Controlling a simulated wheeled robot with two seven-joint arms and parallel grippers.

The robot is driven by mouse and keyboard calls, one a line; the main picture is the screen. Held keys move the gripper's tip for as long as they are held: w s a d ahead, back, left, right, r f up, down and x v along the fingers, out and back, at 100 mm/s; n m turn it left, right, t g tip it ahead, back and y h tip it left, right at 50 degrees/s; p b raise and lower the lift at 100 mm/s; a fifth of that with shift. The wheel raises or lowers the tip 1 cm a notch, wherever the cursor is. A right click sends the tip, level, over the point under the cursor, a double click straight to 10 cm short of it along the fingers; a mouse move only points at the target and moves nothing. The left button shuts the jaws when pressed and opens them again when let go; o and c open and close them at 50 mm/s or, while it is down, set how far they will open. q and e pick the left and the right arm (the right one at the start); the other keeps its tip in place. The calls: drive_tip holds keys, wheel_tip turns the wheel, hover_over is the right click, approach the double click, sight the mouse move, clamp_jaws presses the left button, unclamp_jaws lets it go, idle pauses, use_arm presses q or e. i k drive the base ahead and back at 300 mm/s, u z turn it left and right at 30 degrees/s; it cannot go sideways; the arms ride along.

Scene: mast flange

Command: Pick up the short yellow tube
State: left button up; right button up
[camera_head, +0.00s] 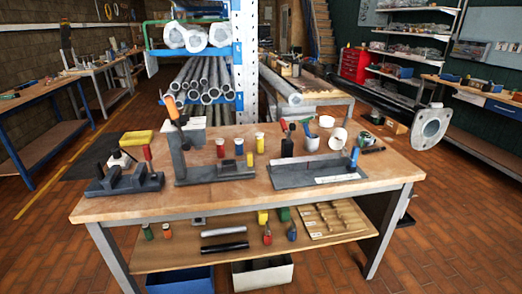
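A small yellow cylinder (249,159) stands upright on the grey bracket at the middle of the workbench. Behind it stands a pale cylinder with a yellow band (260,143). Another yellow piece (262,217) stands on the lower shelf. Which of these is the short yellow tube I cannot tell for sure. Neither of my grippers shows in the head view.
The wooden workbench (225,203) carries a dark fixture (125,184), a grey bracket (205,174) and a grey plate (300,175). A red-banded cylinder (220,148) stands near the bracket. A black pole with a grey flange (431,126) juts in at right.

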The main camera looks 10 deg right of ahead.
sight(259, 142)
drive_tip(key=k, duration=1.15)
drive_tip(key=z, duration=0.6)
drive_tip(key=i, duration=0.5)
drive_tip(key=z, duration=0.9)
drive_tip(key=i, duration=1.75)
drive_tip(key=u, duration=0.85)
